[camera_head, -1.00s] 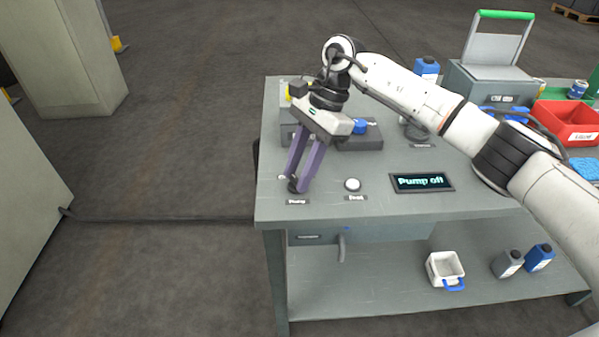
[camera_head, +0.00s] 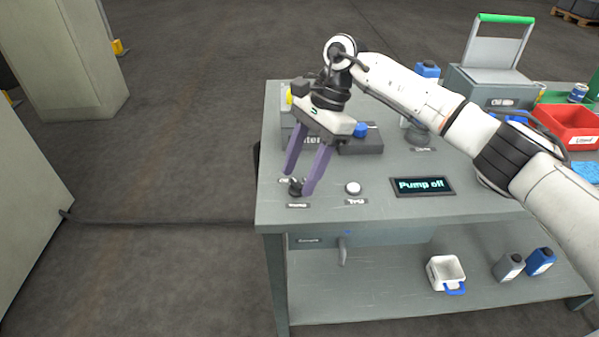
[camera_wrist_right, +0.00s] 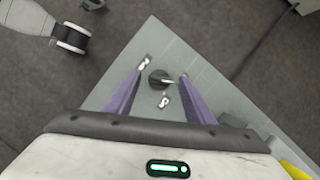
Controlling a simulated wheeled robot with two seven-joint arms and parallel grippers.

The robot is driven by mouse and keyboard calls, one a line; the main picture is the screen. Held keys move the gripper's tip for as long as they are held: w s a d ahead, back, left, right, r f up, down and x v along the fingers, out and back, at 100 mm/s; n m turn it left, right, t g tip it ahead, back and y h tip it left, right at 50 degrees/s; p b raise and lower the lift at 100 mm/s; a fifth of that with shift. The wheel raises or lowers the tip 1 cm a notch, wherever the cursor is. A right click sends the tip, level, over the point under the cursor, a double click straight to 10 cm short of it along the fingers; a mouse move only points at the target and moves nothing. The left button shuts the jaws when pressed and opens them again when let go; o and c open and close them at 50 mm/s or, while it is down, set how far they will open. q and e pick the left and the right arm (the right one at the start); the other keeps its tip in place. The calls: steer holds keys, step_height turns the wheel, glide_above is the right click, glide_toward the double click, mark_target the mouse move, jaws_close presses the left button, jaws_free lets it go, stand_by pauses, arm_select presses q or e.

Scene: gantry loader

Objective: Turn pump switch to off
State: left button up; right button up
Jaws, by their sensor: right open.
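The pump switch (camera_head: 295,187) is a small dark knob on the near left corner of the bench, with a label in front of it. In the right wrist view the knob (camera_wrist_right: 159,79) lies between the fingertips, its pale pointer toward the right finger. My right gripper (camera_head: 298,183) is open above and around the knob, with a gap on both sides in the wrist view. The display (camera_head: 422,186) reads "Pump off". My left gripper is not in view.
A white round button (camera_head: 353,188) sits right of the knob. A grey box with a blue knob (camera_head: 361,130) stands behind. A red bin (camera_head: 569,124) is at the far right. A white basket (camera_head: 445,272) and bottles stand on the lower shelf. The floor left of the bench is open.

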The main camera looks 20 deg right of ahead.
steer(key=s+v, duration=0.1)
steer(key=v, duration=0.8)
steer(key=shift+w+r+p, duration=0.3)
steer(key=shift+w+p, duration=0.05)
steer(key=shift+w, duration=0.15)
